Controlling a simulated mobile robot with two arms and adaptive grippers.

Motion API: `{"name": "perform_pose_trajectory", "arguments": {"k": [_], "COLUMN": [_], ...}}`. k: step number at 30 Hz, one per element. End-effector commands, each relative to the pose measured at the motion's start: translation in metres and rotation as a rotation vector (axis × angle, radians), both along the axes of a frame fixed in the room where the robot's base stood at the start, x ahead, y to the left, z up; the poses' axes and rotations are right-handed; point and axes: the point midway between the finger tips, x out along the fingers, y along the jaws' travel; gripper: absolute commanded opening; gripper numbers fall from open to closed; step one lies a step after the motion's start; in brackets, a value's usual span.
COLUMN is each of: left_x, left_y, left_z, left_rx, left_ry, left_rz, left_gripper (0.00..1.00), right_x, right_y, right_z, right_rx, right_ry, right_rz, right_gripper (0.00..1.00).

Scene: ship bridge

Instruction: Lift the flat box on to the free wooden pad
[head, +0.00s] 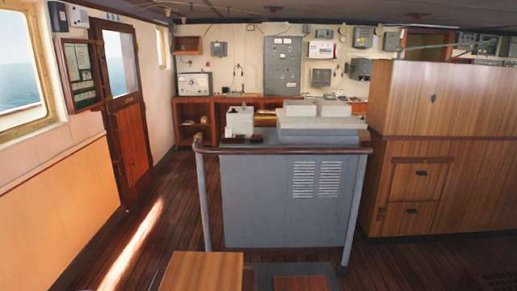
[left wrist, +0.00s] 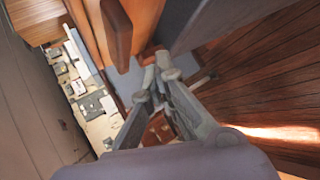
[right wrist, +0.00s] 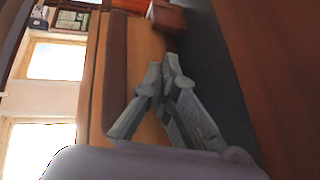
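At the bottom edge of the head view are two wooden tops, a larger left one (head: 203,272) and a smaller right one (head: 302,283); both are cut off by the frame. I cannot tell whether either is the wooden pad. I cannot make out the flat box for sure in any view. My left gripper (left wrist: 166,68) shows in the left wrist view with its fingertips together and nothing visible between them. My right gripper (right wrist: 163,68) shows in the right wrist view, also closed and empty. Neither gripper shows in the head view.
A grey console (head: 285,200) with a wooden handrail (head: 282,150) stands ahead. A wooden cabinet (head: 435,150) is at the right, and a wooden door (head: 125,110) at the left. Plank floor (head: 150,225) is free left of the console. A small brown block (right wrist: 168,17) shows in the right wrist view.

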Motion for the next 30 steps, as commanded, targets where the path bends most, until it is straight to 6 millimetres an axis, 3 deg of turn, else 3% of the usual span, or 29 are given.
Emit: {"name": "perform_pose_trajectory", "arguments": {"k": [20,30], "left_x": [-0.021,-0.061], "left_y": [0.019,0.018], "left_z": [0.013,0.012], "left_rx": [0.002,0.001], "left_ry": [0.001,0.003], "left_rz": [-0.001,-0.002], "left_gripper": [0.0,0.0], "right_x": [0.0,0.0], "right_y": [0.0,0.0], "right_z": [0.0,0.0], "right_rx": [0.0,0.0], "right_ry": [0.0,0.0], "right_rz": [0.0,0.0], "right_gripper": [0.0,0.0]}}
